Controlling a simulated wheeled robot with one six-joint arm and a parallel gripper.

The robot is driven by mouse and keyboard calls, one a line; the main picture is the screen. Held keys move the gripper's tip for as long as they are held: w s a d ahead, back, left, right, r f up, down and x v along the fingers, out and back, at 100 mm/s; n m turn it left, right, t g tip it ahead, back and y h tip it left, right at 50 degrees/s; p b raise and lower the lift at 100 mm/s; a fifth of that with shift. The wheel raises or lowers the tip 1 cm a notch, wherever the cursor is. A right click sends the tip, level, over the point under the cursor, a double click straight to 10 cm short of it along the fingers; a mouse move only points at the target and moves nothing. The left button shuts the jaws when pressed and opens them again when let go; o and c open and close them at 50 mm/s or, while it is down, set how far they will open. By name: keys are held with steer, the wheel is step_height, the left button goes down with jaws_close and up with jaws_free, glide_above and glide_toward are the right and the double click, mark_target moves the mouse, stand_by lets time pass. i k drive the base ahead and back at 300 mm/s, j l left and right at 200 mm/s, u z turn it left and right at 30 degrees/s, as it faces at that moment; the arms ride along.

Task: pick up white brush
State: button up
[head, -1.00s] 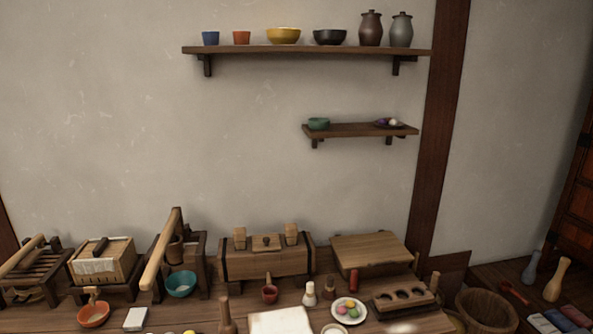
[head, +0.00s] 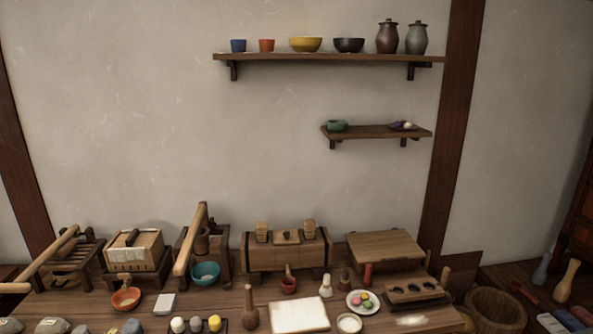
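A small white brush (head: 326,286) stands upright on the wooden worktable in the head view, right of centre. A small dark brown brush-like piece (head: 345,281) stands just to its right, and a small red pot (head: 289,284) is to its left. A plate of coloured sweets (head: 361,301) lies in front and to the right, and a white sheet or board (head: 299,316) lies in front and to the left. My gripper is not in view.
A wooden pestle (head: 250,310) and a small white bowl (head: 349,323) stand near the front. A wooden block press (head: 286,252) and a board on a box (head: 384,247) are behind. A moulded wooden tray (head: 415,294) lies to the right. Shelves (head: 330,58) hang above.

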mark_target(326, 290)
steer(key=i+l+u, duration=0.2)
steer(key=i, duration=0.25)
steer(key=i+u, duration=0.2)
steer(key=i, duration=0.2)
steer(key=i+l+u, duration=0.2)
steer(key=i, duration=0.25)
steer(key=l, duration=0.1)
